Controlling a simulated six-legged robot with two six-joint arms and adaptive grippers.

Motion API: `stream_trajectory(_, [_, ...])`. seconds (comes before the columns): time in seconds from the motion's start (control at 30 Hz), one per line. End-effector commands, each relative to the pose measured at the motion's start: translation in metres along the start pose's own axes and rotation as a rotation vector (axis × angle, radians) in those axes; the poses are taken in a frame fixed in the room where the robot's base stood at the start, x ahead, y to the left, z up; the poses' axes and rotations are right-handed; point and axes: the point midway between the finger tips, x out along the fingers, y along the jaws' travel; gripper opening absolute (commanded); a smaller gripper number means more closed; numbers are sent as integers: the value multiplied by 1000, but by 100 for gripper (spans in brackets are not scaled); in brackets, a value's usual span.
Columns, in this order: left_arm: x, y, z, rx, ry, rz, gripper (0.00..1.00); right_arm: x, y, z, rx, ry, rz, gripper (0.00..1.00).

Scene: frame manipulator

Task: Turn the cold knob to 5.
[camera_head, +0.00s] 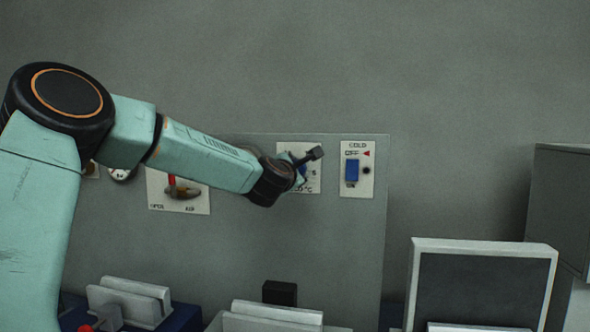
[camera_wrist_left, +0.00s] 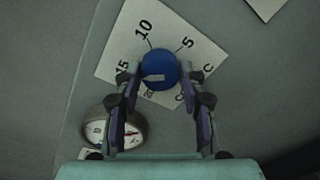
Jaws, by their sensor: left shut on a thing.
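The blue knob (camera_wrist_left: 160,66) sits on a white dial plate (camera_wrist_left: 117,58) in the left wrist view, with 10 at its upper left, 5 at its upper right and 15 at its left. My left gripper (camera_wrist_left: 160,74) is shut on it, one finger on each side. A pale grey mark shows on the knob's lower part; I cannot tell which number it indicates. In the head view my left gripper (camera_head: 305,164) covers most of the knob and part of the plate (camera_head: 312,187). My right gripper is not in view.
The grey panel (camera_head: 340,240) also bears a blue switch (camera_head: 352,172) under COLD and OFF, right of the gripper, and a red-handled valve (camera_head: 180,190) left of it. A round gauge (camera_wrist_left: 115,131) is near the left finger. Pale-framed boxes (camera_head: 480,248) stand lower right.

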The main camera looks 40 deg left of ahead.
Motion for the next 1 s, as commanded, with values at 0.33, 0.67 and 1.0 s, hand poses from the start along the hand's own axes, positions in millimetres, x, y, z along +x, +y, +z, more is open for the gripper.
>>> stream_trajectory(0.33, [0, 1, 1, 330, 15, 6, 9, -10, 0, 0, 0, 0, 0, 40])
stream_trajectory(0.67, [0, 1, 1, 644, 29, 9, 9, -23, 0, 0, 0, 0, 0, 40])
stream_trajectory(1.0, [0, 1, 1, 967, 44, 13, 9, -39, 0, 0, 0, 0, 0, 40])
